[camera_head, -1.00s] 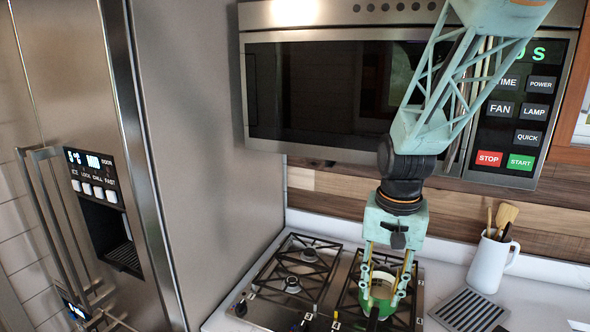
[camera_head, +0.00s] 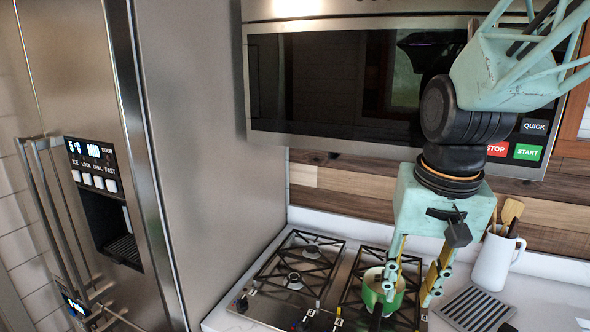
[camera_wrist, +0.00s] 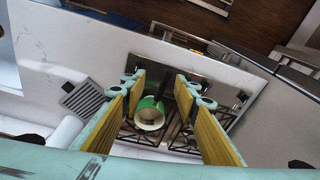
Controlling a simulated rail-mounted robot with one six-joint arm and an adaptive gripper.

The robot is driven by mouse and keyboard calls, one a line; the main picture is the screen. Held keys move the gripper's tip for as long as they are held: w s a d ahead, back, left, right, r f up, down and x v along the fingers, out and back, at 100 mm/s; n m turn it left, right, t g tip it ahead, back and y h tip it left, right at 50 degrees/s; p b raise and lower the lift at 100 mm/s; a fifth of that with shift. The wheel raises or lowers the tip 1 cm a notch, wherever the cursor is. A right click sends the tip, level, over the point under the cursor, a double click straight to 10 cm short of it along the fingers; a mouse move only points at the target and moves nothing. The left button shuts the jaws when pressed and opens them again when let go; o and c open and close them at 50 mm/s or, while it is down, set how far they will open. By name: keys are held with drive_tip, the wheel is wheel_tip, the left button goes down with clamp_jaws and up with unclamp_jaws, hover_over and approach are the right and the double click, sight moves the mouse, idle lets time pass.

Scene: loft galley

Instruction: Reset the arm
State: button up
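My gripper (camera_head: 412,283) hangs above the right side of the cooktop, its fingers pointing down and spread apart. In the wrist view my gripper (camera_wrist: 163,100) shows two yellow-padded fingers wide apart with nothing between the pads. A small green pot (camera_head: 384,291) with a pale inside sits on the right-hand burner grate, below and left of the fingertips. The pot (camera_wrist: 149,115) also shows in the wrist view, beyond the fingers in the gap between them.
The microwave (camera_head: 350,80) hangs close behind my arm. The steel fridge (camera_head: 205,150) stands at left. A white jug with utensils (camera_head: 492,262) and a slotted grey rack (camera_head: 474,308) are right of the cooktop (camera_head: 292,282).

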drive_tip(key=s+r+n+t+b, duration=0.1)
drive_tip(key=s+b, duration=0.1)
drive_tip(key=s, duration=0.7)
drive_tip(key=s+r+n+t+b, duration=0.1)
drive_tip(key=s+b, duration=0.1)
drive_tip(key=s, duration=0.7)
drive_tip(key=shift+s+r+n, duration=0.3)
drive_tip(key=shift+r, duration=0.05)
idle(0.9)
